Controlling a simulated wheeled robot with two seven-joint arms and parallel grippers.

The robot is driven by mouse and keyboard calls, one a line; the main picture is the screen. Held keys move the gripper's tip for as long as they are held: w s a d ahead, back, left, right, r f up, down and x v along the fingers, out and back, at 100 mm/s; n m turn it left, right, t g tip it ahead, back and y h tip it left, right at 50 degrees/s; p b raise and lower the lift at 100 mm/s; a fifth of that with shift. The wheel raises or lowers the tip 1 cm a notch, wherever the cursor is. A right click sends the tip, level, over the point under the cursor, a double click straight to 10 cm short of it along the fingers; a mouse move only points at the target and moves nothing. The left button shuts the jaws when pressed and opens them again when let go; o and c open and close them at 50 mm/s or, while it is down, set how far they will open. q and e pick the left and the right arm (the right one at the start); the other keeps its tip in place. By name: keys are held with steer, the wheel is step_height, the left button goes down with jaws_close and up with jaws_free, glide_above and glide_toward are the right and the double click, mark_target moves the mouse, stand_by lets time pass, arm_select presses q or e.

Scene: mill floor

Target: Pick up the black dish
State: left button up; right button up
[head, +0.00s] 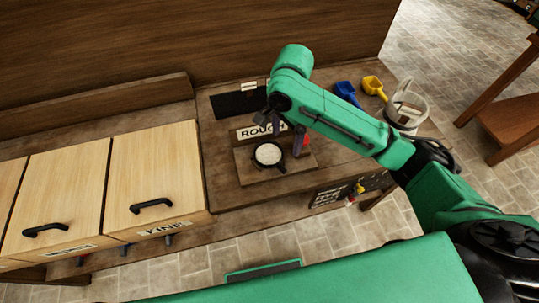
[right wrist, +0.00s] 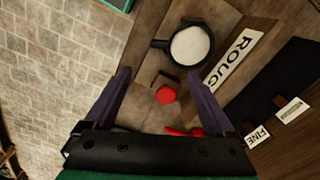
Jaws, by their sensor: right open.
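The black dish (head: 258,163) is small and round, with short side handles and a white filling. It sits on a wooden board (head: 246,176) by the ROUGH label. It also shows at the top of the right wrist view (right wrist: 158,43). My right gripper (head: 287,136) is open above the board, close to the dish's upper right. In the right wrist view its fingers (right wrist: 157,76) are spread and empty, with the dish beyond their tips. My left gripper is not in view.
A red round piece (right wrist: 166,96) lies near the dish, between my right fingers in the wrist view. The ROUGH sign (head: 261,131) stands behind the dish. A blue scoop (head: 346,92), a yellow scoop (head: 373,86) and a pale bucket (head: 419,112) are at the right. Wooden bins (head: 155,172) stand left.

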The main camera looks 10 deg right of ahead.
mark_target(281, 166)
steer(key=f, duration=0.4)
steer(key=f+p, duration=0.1)
steer(key=f, duration=0.4)
steer(key=f+p, duration=0.1)
steer(key=f, duration=0.3)
steer(key=shift+s+a+f, duration=0.15)
steer(key=shift+s+a, duration=0.1)
steer(key=shift+a, duration=0.15)
jaws_close()
